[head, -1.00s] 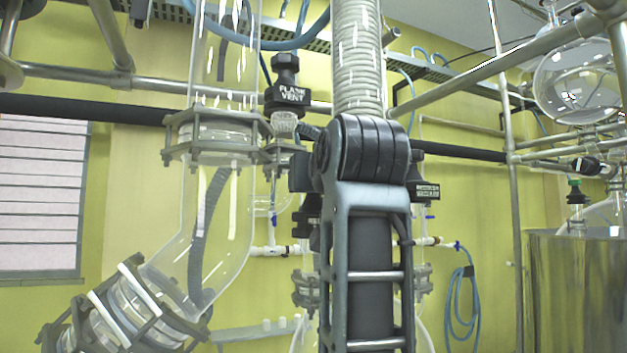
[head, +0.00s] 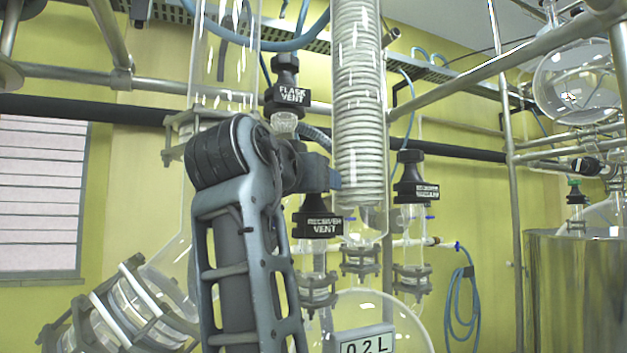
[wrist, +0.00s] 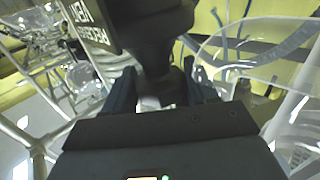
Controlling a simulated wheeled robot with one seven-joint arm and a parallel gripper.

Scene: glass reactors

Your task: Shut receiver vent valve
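The receiver vent valve is a black knob (head: 318,224) labelled "RECEIVER VENT", upright on a clear glass neck in the head view. My gripper (head: 333,179) is beside the upper part of this knob, coming from the left, and the arm hides some of the knob's top. In the wrist view the knob (wrist: 150,38) and its label fill the upper middle. My gripper's dark blue fingers (wrist: 163,92) stand apart on either side of the knob's narrower part. They look open, and firm contact is not visible.
The flask vent knob (head: 286,92) is above and left of my gripper. The coiled glass condenser (head: 360,110) is just right of it. Another black valve knob (head: 414,178) stands further right. A round glass vessel (head: 385,312) with a "0.2 L" sign (head: 362,341) is below.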

